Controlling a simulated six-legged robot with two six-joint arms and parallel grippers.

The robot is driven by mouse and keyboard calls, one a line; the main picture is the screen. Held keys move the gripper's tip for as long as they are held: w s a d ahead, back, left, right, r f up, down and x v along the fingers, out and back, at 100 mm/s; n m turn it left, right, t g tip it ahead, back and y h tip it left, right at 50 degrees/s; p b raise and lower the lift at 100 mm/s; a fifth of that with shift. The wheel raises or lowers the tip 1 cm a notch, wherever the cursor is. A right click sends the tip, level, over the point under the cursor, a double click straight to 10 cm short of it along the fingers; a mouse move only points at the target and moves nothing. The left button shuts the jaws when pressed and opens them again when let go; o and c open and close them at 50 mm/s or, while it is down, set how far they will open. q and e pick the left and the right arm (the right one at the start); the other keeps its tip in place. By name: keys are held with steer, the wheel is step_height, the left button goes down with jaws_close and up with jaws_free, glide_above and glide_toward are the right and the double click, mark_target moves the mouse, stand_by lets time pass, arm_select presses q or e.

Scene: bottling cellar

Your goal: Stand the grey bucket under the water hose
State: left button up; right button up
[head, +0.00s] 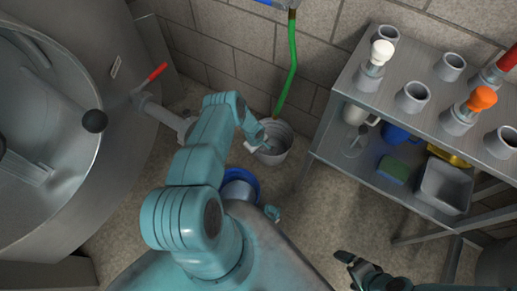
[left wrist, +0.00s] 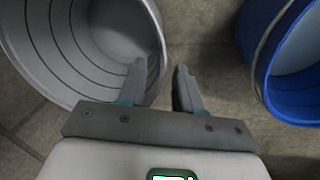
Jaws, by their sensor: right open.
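The grey bucket (head: 277,152) stands on the floor by the brick wall in the head view. The green water hose (head: 291,66) hangs down the wall, and its lower end shows at the bucket's far rim. I cannot tell whether that end is over the opening. My left gripper (head: 257,144) is at the bucket's near left side. In the left wrist view, its open fingers (left wrist: 159,76) are on either side of the rim of the grey bucket (left wrist: 90,45), one over the opening and one outside. My right gripper (head: 357,268) is open and empty at the lower right.
A blue bucket (head: 252,181) stands nearer me, partly hidden by my left arm; it also shows in the left wrist view (left wrist: 262,75). A big steel tank (head: 75,185) with a red-handled valve (head: 152,75) is left.

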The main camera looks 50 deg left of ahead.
arm_select(q)
step_height(320, 180, up, 8)
steer(key=s+p, duration=0.1)
steer(key=p, duration=0.5)
steer(key=d+r+m+h, duration=0.2)
steer(key=d+r+m, duration=0.25)
steer(key=d, duration=0.55)
steer(key=d+r+m+h, duration=0.1)
steer(key=d+r+m, duration=0.2)
steer(key=d+r, duration=0.45)
steer(key=s+d+r+m+g+h, duration=0.1)
steer(key=s+d+r+m, duration=0.8)
steer(key=s+d+r, duration=0.3)
steer(key=shift+s+d, duration=0.2)
steer(key=shift+d, duration=0.4)
